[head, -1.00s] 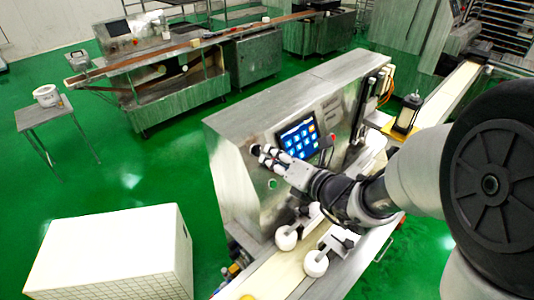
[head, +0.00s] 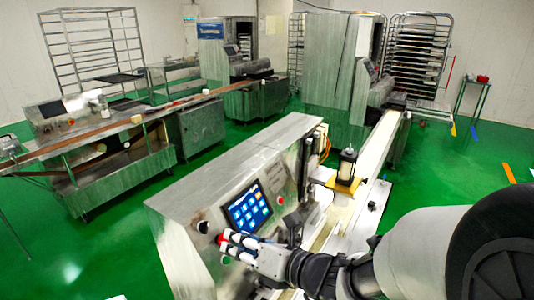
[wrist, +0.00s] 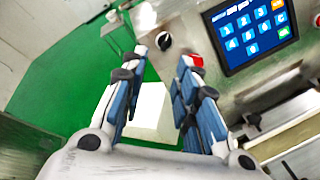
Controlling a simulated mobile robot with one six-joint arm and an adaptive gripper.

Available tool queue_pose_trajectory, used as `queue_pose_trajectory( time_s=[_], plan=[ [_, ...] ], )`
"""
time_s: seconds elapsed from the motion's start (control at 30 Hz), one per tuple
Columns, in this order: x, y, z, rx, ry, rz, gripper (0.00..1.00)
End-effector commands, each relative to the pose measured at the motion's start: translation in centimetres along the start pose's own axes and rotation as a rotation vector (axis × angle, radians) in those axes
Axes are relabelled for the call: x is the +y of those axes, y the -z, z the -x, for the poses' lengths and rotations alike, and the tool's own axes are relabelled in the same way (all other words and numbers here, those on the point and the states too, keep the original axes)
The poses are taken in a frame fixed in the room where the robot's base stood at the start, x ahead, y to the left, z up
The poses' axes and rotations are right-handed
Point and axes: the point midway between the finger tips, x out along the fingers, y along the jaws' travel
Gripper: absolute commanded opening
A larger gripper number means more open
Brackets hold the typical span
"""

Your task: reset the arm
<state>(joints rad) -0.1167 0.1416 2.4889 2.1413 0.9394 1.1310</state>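My gripper (head: 230,243) is in front of the encrusting machine's slanted metal panel, below and left of its lit blue touchscreen (head: 247,210). In the wrist view its two fingers (wrist: 163,62) stand apart with nothing held between them. A red button (wrist: 196,60) shows right at the right fingertip and partly behind it; I cannot tell whether they touch. A black knob (wrist: 163,41) sits on the panel beyond the gap between the fingers. The touchscreen, also in the wrist view (wrist: 250,35), shows bright tiles.
A conveyor belt (head: 382,145) runs back from the machine, with a dark cylinder on a yellow-edged stand (head: 346,168) beside it. Another metal production line (head: 110,135) stands at left. Green floor (head: 105,240) lies open between them.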

Motion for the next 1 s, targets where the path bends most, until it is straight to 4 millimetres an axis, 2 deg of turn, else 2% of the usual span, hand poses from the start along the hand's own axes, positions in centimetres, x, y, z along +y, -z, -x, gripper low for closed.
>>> queue_pose_trajectory(
  time_s=[0.07, 0.2, 0.3, 0.37, 0.47, 0.53, 0.7, 0.8, 0.9, 1.0],
  plan=[
    [1.6, 0.5, 0.8, 0.036, -0.041, 0.137, 0.28],
    [5.2, 3.1, 3.5, 0.155, -0.152, 0.563, 0.28],
    [6.6, 5.8, 6.3, 0.259, -0.236, 0.928, 0.28],
    [6.8, 7.4, 8.1, 0.326, -0.283, 1.145, 0.28],
    [6.0, 9.9, 11.4, 0.450, -0.358, 1.501, 0.28],
    [4.8, 11.2, 13.8, 0.550, -0.411, 1.744, 0.28],
    [0.5, 12.7, 20.1, 0.853, -0.542, 2.272, 0.28],
    [-1.8, 12.3, 23.4, 1.045, -0.620, 2.492, 0.28],
    [-3.4, 11.6, 26.0, 1.207, -0.687, 2.629, 0.28],
    [-4.3, 11.0, 27.6, 1.313, -0.733, 2.699, 0.28]
  ],
)
